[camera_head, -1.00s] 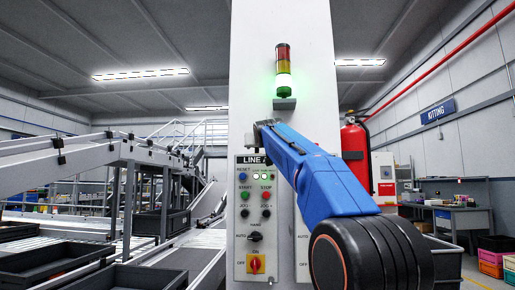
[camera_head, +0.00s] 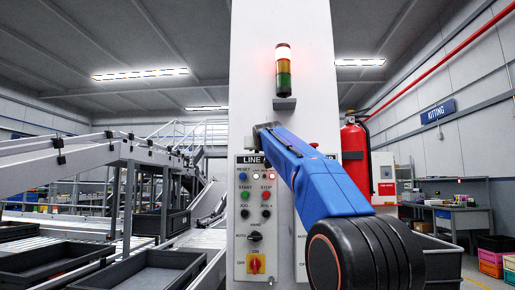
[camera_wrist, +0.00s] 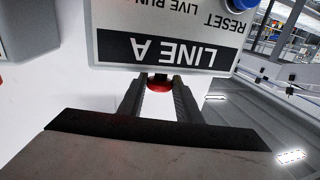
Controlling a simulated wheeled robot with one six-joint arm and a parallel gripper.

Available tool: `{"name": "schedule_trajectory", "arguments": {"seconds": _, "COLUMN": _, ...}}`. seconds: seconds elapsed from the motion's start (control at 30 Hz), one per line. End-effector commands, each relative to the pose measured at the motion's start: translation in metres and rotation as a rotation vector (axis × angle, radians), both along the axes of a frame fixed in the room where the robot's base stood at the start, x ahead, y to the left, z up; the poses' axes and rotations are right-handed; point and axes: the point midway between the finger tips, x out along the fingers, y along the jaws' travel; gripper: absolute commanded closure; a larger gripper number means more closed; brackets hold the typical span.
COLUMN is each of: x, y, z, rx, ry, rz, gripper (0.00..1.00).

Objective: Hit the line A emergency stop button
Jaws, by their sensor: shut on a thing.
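The LINE A control panel (camera_head: 246,220) is on the front of a white column, partly covered by my arm. In the wrist view its LINE A label (camera_wrist: 160,52) appears upside down. A red button (camera_wrist: 159,86) shows just past the label's edge, between the two fingers of my gripper (camera_wrist: 160,80). The fingers are shut on it, at the column face. In the head view my blue arm hides most of the gripper and this button.
A stack light (camera_head: 283,68) above the panel glows at its top red section. A second panel (camera_head: 301,245) is mostly behind my arm. A fire extinguisher (camera_head: 355,155) hangs to the right. Conveyors with black trays (camera_head: 140,272) are at left.

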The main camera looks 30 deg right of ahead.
Motion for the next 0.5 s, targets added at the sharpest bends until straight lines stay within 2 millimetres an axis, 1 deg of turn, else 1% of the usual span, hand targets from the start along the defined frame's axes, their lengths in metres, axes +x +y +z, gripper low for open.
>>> {"name": "schedule_trajectory", "arguments": {"seconds": 0.03, "x": 0.0003, "y": -0.0002, "z": -0.0060, "rx": 0.001, "ry": 0.004, "rz": 0.000, "gripper": 0.96}}
{"name": "schedule_trajectory", "arguments": {"seconds": 0.1, "x": 0.0003, "y": -0.0001, "z": -0.0097, "rx": 0.001, "ry": 0.004, "rz": 0.000, "gripper": 0.96}}
{"name": "schedule_trajectory", "arguments": {"seconds": 0.33, "x": 0.0011, "y": -0.0004, "z": -0.0115, "rx": 0.002, "ry": 0.007, "rz": 0.000, "gripper": 0.96}}
{"name": "schedule_trajectory", "arguments": {"seconds": 0.37, "x": 0.0011, "y": -0.0004, "z": -0.0116, "rx": 0.002, "ry": 0.007, "rz": 0.000, "gripper": 0.67}}
{"name": "schedule_trajectory", "arguments": {"seconds": 0.4, "x": 0.0011, "y": -0.0004, "z": -0.0119, "rx": 0.002, "ry": 0.008, "rz": 0.000, "gripper": 0.57}}
{"name": "schedule_trajectory", "arguments": {"seconds": 0.43, "x": 0.0011, "y": -0.0004, "z": -0.0118, "rx": 0.002, "ry": 0.008, "rz": 0.000, "gripper": 0.50}}
{"name": "schedule_trajectory", "arguments": {"seconds": 0.5, "x": 0.0010, "y": -0.0004, "z": -0.0112, "rx": 0.002, "ry": 0.006, "rz": 0.000, "gripper": 0.50}}
